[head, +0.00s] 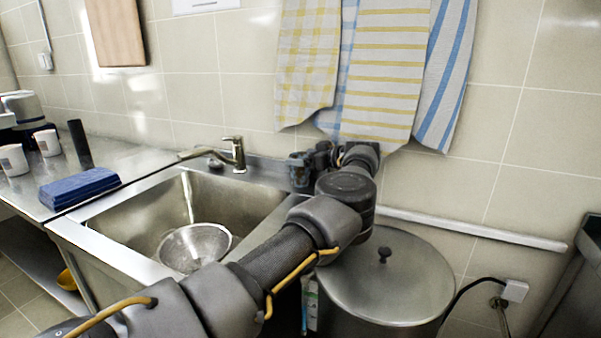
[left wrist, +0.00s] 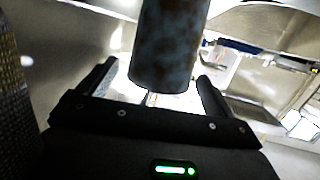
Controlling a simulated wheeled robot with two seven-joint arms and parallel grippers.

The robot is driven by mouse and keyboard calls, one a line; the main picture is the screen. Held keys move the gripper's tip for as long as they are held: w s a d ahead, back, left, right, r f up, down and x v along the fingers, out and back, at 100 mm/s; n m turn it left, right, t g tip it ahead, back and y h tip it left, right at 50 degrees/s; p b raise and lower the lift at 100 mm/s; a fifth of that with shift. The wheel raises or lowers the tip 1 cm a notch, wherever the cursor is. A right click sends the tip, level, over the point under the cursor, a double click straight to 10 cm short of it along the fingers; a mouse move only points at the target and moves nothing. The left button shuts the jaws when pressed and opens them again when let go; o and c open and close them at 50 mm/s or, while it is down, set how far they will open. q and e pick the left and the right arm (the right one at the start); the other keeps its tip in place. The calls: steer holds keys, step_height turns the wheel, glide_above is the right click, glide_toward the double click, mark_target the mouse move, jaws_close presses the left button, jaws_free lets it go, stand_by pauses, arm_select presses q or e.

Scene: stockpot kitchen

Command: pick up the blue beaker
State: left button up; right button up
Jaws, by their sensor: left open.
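The blue beaker (left wrist: 168,42) shows in the left wrist view as a mottled blue-grey cylinder, its upper part cut off by the frame. My left gripper (left wrist: 154,80) is open, with one finger on each side of the beaker. I cannot tell whether either finger touches it. In the head view my left gripper (head: 318,158) is at the back right corner of the sink. A small dark bluish shape there, seemingly the beaker (head: 298,169), is partly hidden by the gripper. My right gripper is not in view.
A steel sink (head: 140,208) holds a colander (head: 195,246), with a tap (head: 236,154) behind. A large lidded pot (head: 385,285) stands right of my left arm. Towels (head: 385,75) hang close behind the gripper. A blue cloth (head: 80,188) and white cups (head: 47,142) are at left.

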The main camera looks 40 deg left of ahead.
arm_select(q)
steer(key=shift+x, duration=0.85)
steer(key=shift+d, duration=0.1)
steer(key=shift+c, duration=0.4)
steer(key=c, duration=1)
steer(key=shift+r, duration=0.1)
